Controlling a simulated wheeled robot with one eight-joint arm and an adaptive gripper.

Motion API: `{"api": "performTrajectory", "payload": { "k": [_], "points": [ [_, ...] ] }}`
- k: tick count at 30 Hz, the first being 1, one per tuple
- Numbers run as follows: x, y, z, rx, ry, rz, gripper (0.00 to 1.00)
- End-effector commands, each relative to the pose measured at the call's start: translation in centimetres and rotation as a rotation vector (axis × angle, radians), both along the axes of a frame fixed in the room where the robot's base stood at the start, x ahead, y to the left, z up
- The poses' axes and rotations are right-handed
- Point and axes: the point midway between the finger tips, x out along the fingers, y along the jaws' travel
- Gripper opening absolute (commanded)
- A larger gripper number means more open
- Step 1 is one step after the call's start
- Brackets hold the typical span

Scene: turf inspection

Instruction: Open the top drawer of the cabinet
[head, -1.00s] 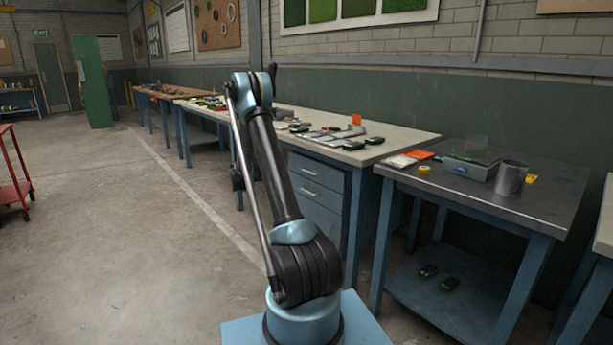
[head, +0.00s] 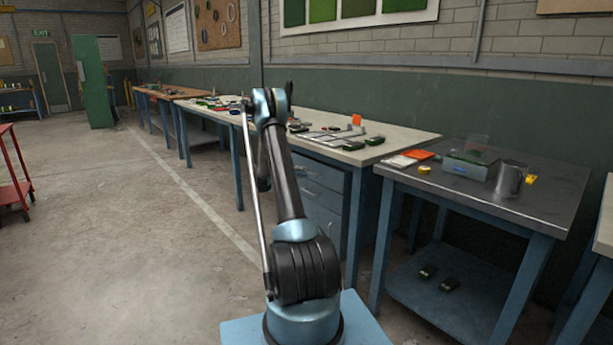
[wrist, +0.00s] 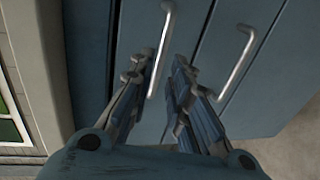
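The blue-grey cabinet (head: 322,212) stands under the pale-topped workbench, its drawers looking shut. The top drawer's bar handle (head: 309,168) shows just right of my arm in the head view. In the wrist view, which is turned sideways, the handle nearest the bench top (wrist: 153,78) lies between my two fingers. My gripper (wrist: 160,66) is open around that handle in the picture; I cannot tell whether it touches it. A second, lower handle (wrist: 237,62) is to the right of the fingers. In the head view my arm hides the fingertips.
The pale bench top (head: 405,137) carries tools and dark blocks. A metal-topped table (head: 545,200) with a mug (head: 511,180) stands to the right. A red cart (head: 12,190) is at far left. The concrete floor (head: 130,250) left of the bench is clear.

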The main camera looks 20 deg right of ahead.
Motion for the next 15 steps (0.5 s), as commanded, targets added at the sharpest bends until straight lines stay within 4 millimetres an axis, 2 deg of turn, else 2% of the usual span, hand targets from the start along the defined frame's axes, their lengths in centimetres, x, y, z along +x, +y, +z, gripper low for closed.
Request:
{"api": "performTrajectory", "payload": {
  "k": [6, 15],
  "points": [
    [1.1, -3.1, -0.7, 0.000, -0.001, -0.001, 0.17],
    [1.7, -4.6, -1.1, 0.000, 0.000, 0.000, 0.17]
  ]
}}
